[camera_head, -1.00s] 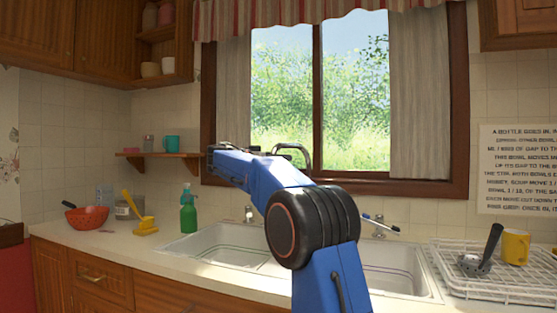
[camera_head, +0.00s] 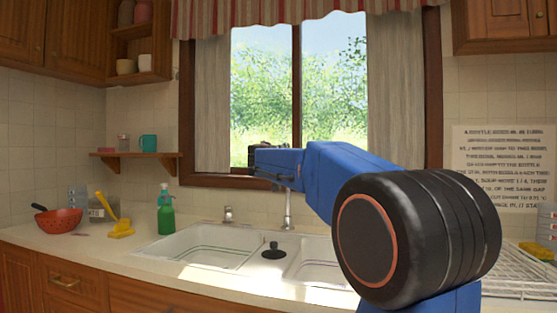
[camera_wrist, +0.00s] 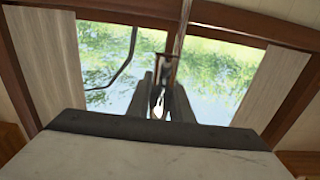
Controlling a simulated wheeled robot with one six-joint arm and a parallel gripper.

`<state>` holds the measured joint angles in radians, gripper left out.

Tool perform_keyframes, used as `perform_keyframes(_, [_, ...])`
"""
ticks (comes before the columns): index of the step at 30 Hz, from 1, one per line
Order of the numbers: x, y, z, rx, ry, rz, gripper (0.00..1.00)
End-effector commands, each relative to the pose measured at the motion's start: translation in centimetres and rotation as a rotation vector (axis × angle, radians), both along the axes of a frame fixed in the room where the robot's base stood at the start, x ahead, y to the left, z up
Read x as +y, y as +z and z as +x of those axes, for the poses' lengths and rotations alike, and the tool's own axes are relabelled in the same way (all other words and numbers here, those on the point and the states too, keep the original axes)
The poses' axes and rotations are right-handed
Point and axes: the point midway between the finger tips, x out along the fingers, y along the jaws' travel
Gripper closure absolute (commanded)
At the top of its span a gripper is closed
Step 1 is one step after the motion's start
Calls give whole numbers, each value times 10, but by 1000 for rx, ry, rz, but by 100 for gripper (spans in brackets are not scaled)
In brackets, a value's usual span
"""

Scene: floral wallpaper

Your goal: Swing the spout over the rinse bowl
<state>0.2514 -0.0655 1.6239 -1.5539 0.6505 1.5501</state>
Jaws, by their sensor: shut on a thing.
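The tap's thin metal post (camera_head: 288,210) rises behind the double sink, below my forearm. My gripper (camera_head: 253,156) is in front of the window, just left of the post's top. The spout is mostly hidden by my arm in the head view. In the wrist view a dark curved pipe (camera_wrist: 128,66), seemingly the spout, shows left of my gripper (camera_wrist: 163,85). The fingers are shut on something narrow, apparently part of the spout. The sink has a left bowl (camera_head: 203,245) and a right bowl (camera_head: 315,258); I cannot tell which is the rinse bowl.
A black stopper-like thing (camera_head: 274,251) sits between the bowls. A white dish rack (camera_head: 520,273) is at the right. The window is close behind my gripper.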

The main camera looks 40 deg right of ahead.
Motion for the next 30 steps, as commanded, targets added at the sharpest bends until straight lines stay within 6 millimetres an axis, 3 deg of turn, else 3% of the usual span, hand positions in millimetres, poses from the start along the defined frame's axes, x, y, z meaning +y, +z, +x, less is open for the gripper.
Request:
perform_keyframes(8, [-24, 1, -17, -1, 17, -1, 100])
perform_keyframes(15, [-57, 0, -32, 0, 15, -1, 100])
perform_keyframes(22, [-81, 1, -38, 0, 17, -2, 100])
perform_keyframes(30, [-96, 2, -40, -1, 20, -3, 100])
